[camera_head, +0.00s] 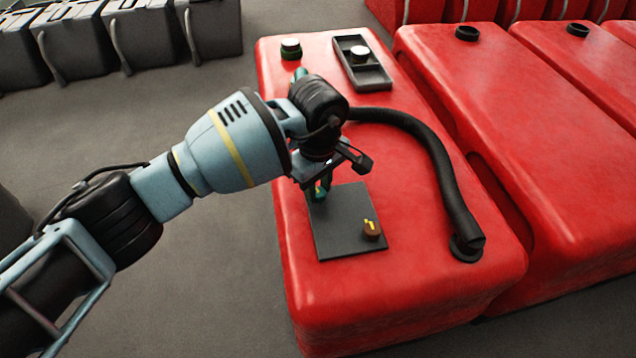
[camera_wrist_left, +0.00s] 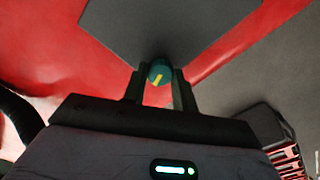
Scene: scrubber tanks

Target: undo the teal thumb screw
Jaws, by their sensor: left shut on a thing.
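The teal thumb screw (camera_wrist_left: 160,72) has a yellow mark and sits between the two fingers of my left gripper (camera_wrist_left: 159,88) in the left wrist view. The fingers are shut on it. In the head view my left gripper (camera_head: 325,185) points down at the far left corner of a dark square plate (camera_head: 340,222), and only a bit of teal shows there. The plate lies on the red tank (camera_head: 420,290). I cannot tell how far the screw is turned. My right gripper is not in view.
A brown knob (camera_head: 372,229) with a yellow mark sits at the plate's near right corner. A black hose (camera_head: 437,160) curves along the tank's right side.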

